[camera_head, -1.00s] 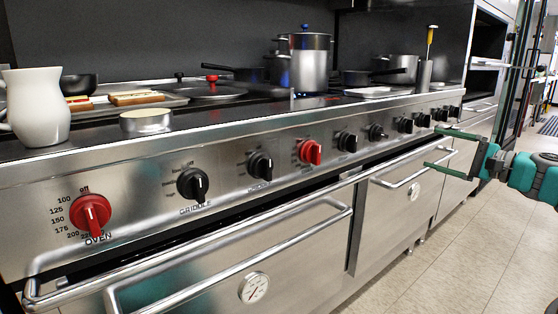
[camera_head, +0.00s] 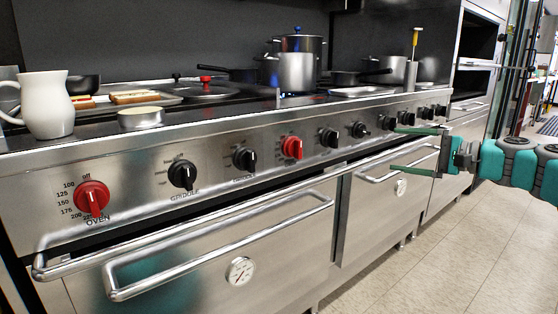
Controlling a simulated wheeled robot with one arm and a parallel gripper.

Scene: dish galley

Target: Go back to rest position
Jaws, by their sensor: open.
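My gripper (camera_head: 405,150) is at the right of the head view, its two green fingers spread apart and pointing left. Nothing is between the fingers. It is in front of the stove (camera_head: 230,160), near the right-hand knobs and the handle (camera_head: 400,165) of the right oven door. I cannot tell whether a finger touches the stove front. My teal and grey arm reaches in from the right edge.
A white pitcher (camera_head: 47,105), a round tin (camera_head: 141,118), a tray with food (camera_head: 135,97) and several pots (camera_head: 297,68) stand on the stove. The left oven handle (camera_head: 220,250) juts out. The tiled floor (camera_head: 450,260) at right is clear.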

